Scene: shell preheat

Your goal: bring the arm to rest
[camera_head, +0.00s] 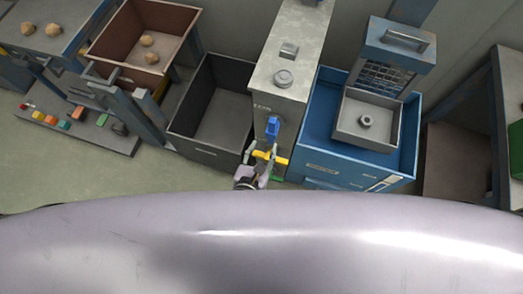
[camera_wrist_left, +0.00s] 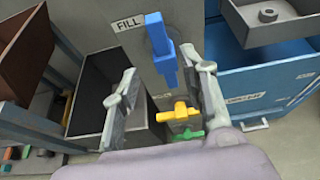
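My left gripper (camera_head: 262,152) is in front of the grey column, low on its near face. In the left wrist view the two fingers (camera_wrist_left: 168,72) stand wide apart with nothing held. A blue lever (camera_wrist_left: 160,48) under the "FILL" label shows between and beyond the fingertips; it also shows in the head view (camera_head: 272,128). A yellow valve handle (camera_wrist_left: 178,112) and a green one (camera_wrist_left: 187,135) sit below it, near the right finger. Whether a finger touches any handle I cannot tell. My right gripper is not in view.
A dark open bin (camera_head: 215,110) stands left of the grey column (camera_head: 290,50). A blue tub (camera_head: 325,100) with a grey box (camera_head: 368,118) stands right of it. A brown bin (camera_head: 150,40) with round lumps is at upper left. Floor (camera_head: 80,175) is free at left.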

